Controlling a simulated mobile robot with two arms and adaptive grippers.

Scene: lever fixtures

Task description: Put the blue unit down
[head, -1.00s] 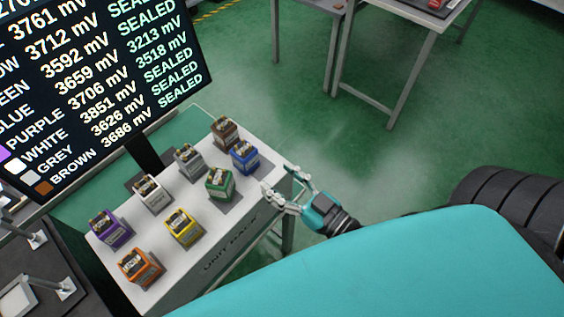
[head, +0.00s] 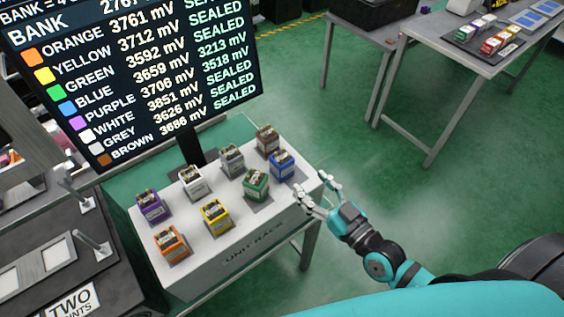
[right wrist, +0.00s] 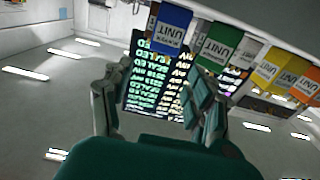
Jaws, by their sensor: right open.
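The blue unit (head: 282,165) stands on the white unit rack (head: 240,238), at its right end next to the brown unit (head: 267,139) and the green unit (head: 255,184). My right gripper (head: 316,188) is open and empty, just right of the rack's edge and apart from the blue unit. In the right wrist view the blue unit (right wrist: 168,30) shows at the top, beyond the spread fingers (right wrist: 160,100), which hold nothing. My left gripper is in neither view.
White, grey, purple, yellow and orange units (head: 170,243) also stand on the rack. A screen (head: 135,75) with voltage readings rises behind it. Another table (head: 450,57) with more units is at the upper right. Green floor lies open between.

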